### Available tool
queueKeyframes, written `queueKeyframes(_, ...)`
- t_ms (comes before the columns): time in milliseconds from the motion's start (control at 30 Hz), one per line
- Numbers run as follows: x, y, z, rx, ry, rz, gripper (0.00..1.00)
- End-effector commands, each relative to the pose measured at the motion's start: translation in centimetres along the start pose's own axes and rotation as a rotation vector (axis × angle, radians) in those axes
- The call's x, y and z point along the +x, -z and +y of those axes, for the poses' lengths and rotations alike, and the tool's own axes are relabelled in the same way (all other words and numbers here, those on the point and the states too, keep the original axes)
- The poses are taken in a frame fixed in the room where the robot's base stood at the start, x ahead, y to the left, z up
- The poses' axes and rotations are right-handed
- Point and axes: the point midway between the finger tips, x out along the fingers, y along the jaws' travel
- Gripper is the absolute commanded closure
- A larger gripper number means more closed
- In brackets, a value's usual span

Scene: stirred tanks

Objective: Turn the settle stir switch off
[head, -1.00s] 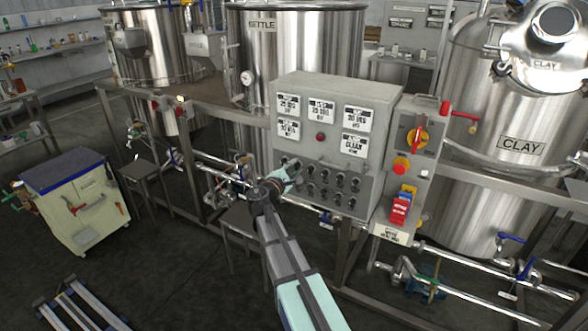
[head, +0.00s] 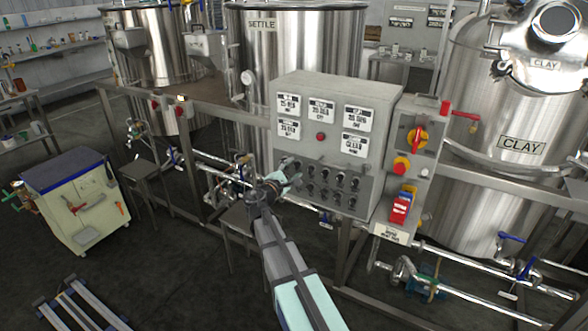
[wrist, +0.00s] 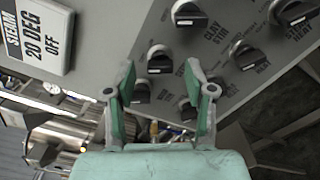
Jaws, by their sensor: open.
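A grey control panel (head: 332,150) carries rows of dark rotary switches on its lower half. My gripper (head: 290,181) is at the left end of these rows and hides some of the switches. In the wrist view my gripper (wrist: 162,82) is open and empty, its green-padded fingers apart. A rotary switch (wrist: 158,60) shows between and just beyond the fingertips. Another switch (wrist: 141,93) is beside the left finger, and a third (wrist: 188,109) is partly hidden by the right finger. I can read a "CLAY STIR" label, but cannot make out which switch is settle stir.
The settle tank (head: 262,50) stands behind the panel and the clay tank (head: 520,120) to its right. A side box (head: 405,160) with red and yellow controls adjoins the panel. Pipes (head: 210,165) run low at the left. A cart (head: 75,210) stands on the floor.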

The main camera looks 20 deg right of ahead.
Motion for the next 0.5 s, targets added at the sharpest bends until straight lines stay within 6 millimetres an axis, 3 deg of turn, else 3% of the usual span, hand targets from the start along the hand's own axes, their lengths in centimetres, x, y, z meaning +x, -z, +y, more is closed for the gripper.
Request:
queueKeyframes(300,-6.2,-0.2,-0.1,0.000,-0.002,0.003,0.46)
queueKeyframes(500,-9.2,-0.1,0.0,-0.001,-0.002,0.002,0.46)
